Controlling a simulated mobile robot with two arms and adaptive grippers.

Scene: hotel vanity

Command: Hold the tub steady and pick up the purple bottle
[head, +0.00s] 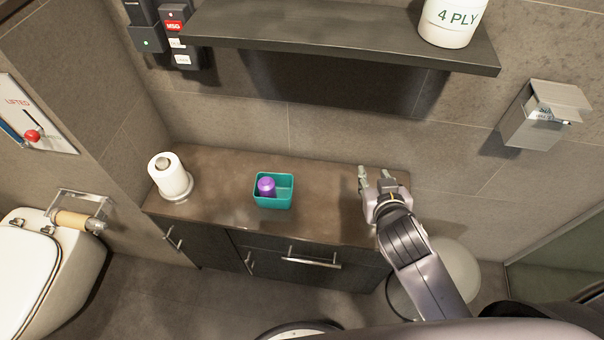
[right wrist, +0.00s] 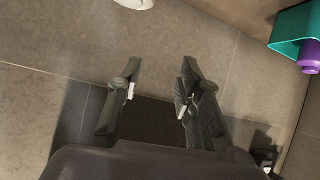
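The teal tub (head: 274,203) sits on the brown vanity top, near its middle. The purple bottle (head: 266,186) stands inside the tub, in its left part. In the right wrist view the tub (right wrist: 287,35) and the purple bottle (right wrist: 309,57) show at the upper right edge, partly cut off. My right gripper (head: 373,175) is over the right end of the vanity top, to the right of the tub and apart from it. Its two fingers (right wrist: 158,88) are spread open with nothing between them. My left gripper is not in view.
A paper roll on a stand (head: 171,180) is at the left end of the vanity top (head: 225,180). The top between tub and right gripper is clear. A dispenser (head: 543,115) is on the right wall.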

